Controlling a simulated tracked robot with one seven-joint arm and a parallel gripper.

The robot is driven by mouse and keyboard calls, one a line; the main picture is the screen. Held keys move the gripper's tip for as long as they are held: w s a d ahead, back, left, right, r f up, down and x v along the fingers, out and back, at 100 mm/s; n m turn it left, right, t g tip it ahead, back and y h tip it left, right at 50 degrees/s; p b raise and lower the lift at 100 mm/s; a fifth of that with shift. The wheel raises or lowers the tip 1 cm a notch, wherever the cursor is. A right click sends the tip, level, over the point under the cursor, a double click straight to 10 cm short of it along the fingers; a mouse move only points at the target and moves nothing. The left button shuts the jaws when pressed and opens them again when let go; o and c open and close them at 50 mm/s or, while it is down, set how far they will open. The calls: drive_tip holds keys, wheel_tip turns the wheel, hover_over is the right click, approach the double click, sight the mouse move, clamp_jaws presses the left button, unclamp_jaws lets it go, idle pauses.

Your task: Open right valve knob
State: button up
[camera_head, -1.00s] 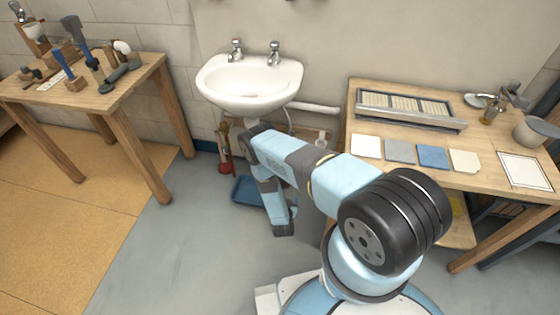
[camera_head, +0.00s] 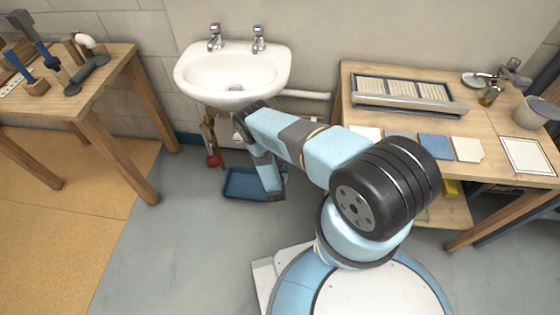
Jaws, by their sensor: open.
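Two chrome taps stand on the back rim of the white sink (camera_head: 232,75). The right tap (camera_head: 259,38) has its knob on top, and the left tap (camera_head: 215,36) looks alike. No turn of either knob can be made out. My blue and grey arm reaches forward to below the sink's front right, and its far link bends down towards the floor. My gripper's fingers cannot be made out; the arm's own links hide that end. Nothing of mine is seen touching the right tap. Pipework under the sink is partly hidden by the basin and arm.
A blue tray (camera_head: 240,184) lies on the floor under the sink, partly behind my arm. A red-ended tool (camera_head: 213,160) stands beside it. A workbench (camera_head: 500,120) with tiles stands right, and a tool table (camera_head: 110,85) left.

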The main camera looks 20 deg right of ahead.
sight(280, 162)
drive_tip(key=x, duration=0.6)
drive_tip(key=shift+w+d+f, duration=0.1)
drive_tip(key=shift+w, duration=0.3)
drive_tip(key=c, duration=0.9)
drive_tip(key=shift+d, duration=0.25)
drive_tip(key=shift+c, duration=0.3)
drive_tip(key=shift+a, duration=0.15)
